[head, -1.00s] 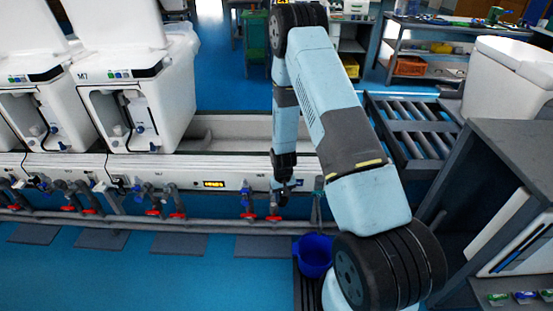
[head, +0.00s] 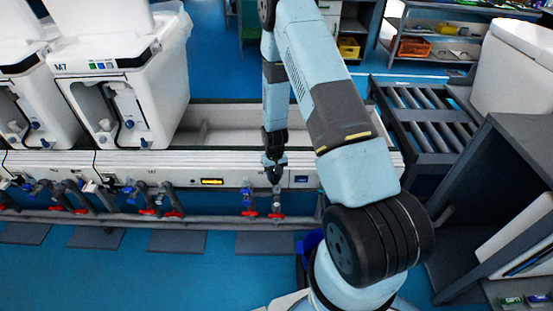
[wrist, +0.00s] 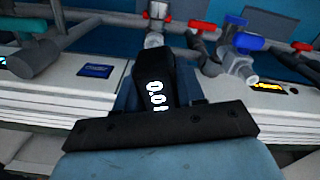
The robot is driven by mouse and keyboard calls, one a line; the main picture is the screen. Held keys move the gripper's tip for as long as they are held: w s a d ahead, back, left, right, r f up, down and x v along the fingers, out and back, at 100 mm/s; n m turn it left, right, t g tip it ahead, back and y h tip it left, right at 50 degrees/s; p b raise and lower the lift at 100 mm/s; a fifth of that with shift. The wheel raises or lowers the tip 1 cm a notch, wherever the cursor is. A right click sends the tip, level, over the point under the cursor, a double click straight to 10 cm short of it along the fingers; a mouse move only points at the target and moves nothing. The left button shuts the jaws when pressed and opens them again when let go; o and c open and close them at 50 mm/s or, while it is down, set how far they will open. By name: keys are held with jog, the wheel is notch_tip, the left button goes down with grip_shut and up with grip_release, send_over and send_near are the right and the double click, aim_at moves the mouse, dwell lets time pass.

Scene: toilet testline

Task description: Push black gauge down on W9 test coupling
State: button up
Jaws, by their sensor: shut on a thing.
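The black gauge (wrist: 154,84) shows a lit display reading about 0.01 in the wrist view. My gripper (wrist: 160,122) is shut on it. In the head view my gripper (head: 274,172) points down in front of the white test rail, above a red-handled valve; the gauge is too small to make out there. A pale coupling (wrist: 153,41) shows just beyond the gauge's far end, roughly in line with it. I cannot tell whether they touch. A W9 label is not readable.
A blue-handled valve (wrist: 238,62) stands beside the coupling, with a red handle (wrist: 202,26) close by. Grey pipes run along the white rail (head: 120,165). A blue bucket (head: 309,243) is partly hidden by my arm. White toilet unit M7 (head: 120,90) stands left.

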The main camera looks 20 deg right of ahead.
aim_at(276, 180)
jog(key=shift+d+m, duration=0.3)
jog(key=shift+d, duration=0.2)
jog(key=m, duration=0.2)
jog(key=r+m, duration=0.1)
jog(key=m, duration=0.1)
jog(key=shift+d+r, duration=0.1)
jog(key=shift+r, duration=0.1)
jog(key=m, duration=0.2)
jog(key=r+m, duration=0.1)
jog(key=m, duration=0.1)
jog(key=shift+s+r+m, duration=0.15)
jog(key=shift+m, duration=0.25)
jog(key=m, duration=0.2)
jog(key=r+m, duration=0.1)
jog(key=m, duration=0.3)
jog(key=shift+r+m, duration=0.4)
jog(key=m, duration=0.2)
jog(key=r+m, duration=0.1)
jog(key=m, duration=0.2)
jog(key=shift+s+r+m, duration=0.1)
jog(key=shift+r+m, duration=0.1)
jog(key=shift+m, duration=0.1)
jog(key=shift+f, duration=3.15)
jog(key=shift+a+f, duration=0.2)
jog(key=shift+f, duration=1.55)
jog(key=o, duration=1.2)
